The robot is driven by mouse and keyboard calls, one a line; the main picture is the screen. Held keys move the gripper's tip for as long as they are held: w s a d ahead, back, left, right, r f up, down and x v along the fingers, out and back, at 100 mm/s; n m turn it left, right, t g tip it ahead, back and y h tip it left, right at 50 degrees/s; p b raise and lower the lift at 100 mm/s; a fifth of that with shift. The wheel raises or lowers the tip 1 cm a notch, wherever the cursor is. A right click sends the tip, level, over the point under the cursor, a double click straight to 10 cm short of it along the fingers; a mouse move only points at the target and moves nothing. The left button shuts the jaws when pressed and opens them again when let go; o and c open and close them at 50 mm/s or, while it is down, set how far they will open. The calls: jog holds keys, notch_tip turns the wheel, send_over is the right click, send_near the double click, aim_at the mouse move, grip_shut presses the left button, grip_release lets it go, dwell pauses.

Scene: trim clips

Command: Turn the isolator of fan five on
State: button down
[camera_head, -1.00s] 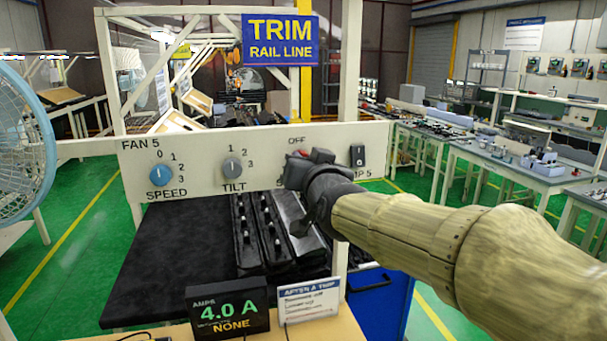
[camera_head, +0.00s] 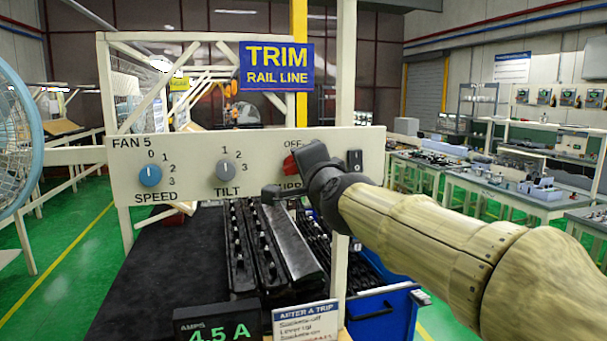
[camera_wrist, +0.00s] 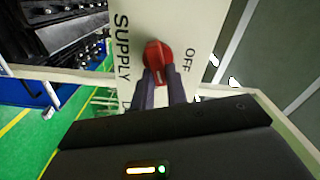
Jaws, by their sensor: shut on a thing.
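The red isolator knob (camera_head: 290,165) sits on the cream FAN 5 panel (camera_head: 190,190), below the word OFF and above SUPPLY, partly hidden by my gripper (camera_head: 300,168). In the wrist view both fingers of my gripper (camera_wrist: 163,88) are shut on the red knob (camera_wrist: 154,56). Any ON mark is not readable. The blue SPEED knob (camera_head: 150,175) and grey TILT knob (camera_head: 229,168) are to the left.
A black rocker switch (camera_head: 354,160) is just right of my gripper. The amps display (camera_head: 215,325) reads 4.5 A. A blue fan (camera_head: 15,140) stands at the left. Black trim strips (camera_head: 290,245) lie on the bench below the panel.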

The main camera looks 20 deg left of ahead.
jog(key=shift+f+m+b, duration=0.15)
jog(key=shift+m+b, duration=0.1)
jog(key=shift+m, duration=0.75)
jog(key=shift+f+m+b, duration=0.15)
jog(key=shift+m+b, duration=0.1)
jog(key=shift+m, duration=0.75)
jog(key=c, duration=1.4)
grip_release()
jog(key=shift+d, duration=0.1)
jog(key=shift+d, duration=0.1)
